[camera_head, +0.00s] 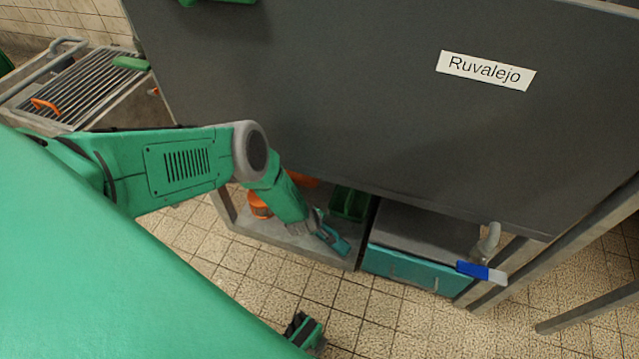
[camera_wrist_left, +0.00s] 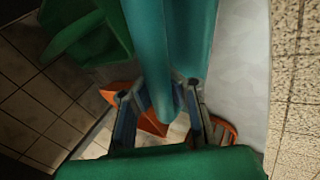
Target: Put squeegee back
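A teal tool (camera_head: 335,241), which looks like the squeegee, is at the lower shelf of the grey cart. My left gripper (camera_head: 318,229) reaches down to it. My right gripper (camera_head: 300,325) is at the bottom edge of the head view, apart from the cart. Its fingers are too small and cut off to judge.
A green container (camera_head: 350,203) and orange items (camera_head: 259,205) are on the lower shelf (camera_head: 290,238). A teal drawer or box (camera_head: 415,272) is right of it, with a blue and white tool (camera_head: 482,272) at its corner. A grey panel labelled "Ruvalejo" (camera_head: 485,70) overhangs. Tiled floor is clear in front.

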